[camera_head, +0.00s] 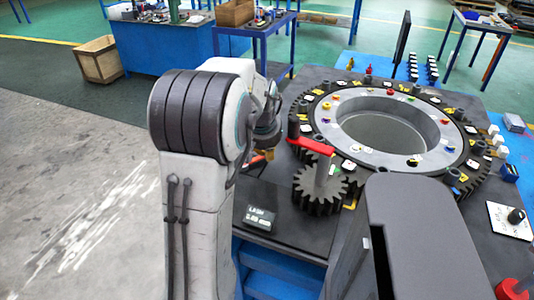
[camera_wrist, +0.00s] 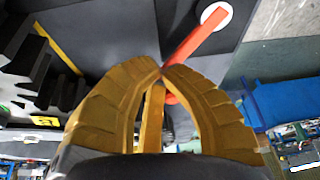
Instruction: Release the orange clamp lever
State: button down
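An orange-red lever (camera_wrist: 196,34) shows in the wrist view. It slopes from a white round disc (camera_wrist: 215,15) on a dark plate down to my fingertips. My gripper (camera_wrist: 162,71) has yellow-brown fingers whose tips almost meet, so it looks shut. The lever passes behind the tips, and a small red part of it shows between the fingers. I cannot tell whether the fingers touch it. In the head view my gripper (camera_head: 264,154) is mostly hidden by my arm, left of a red-handled crank (camera_head: 312,146).
A dark small gear (camera_head: 318,188) and a large ring gear (camera_head: 350,146) with coloured parts fill the table to the right. A black label plate (camera_head: 262,218) lies in front. A black screen (camera_head: 401,38) stands behind.

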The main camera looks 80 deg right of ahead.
dwell(0.4)
jog(key=v, duration=1.2)
jog(key=c, duration=1.9)
grip_release()
grip_shut()
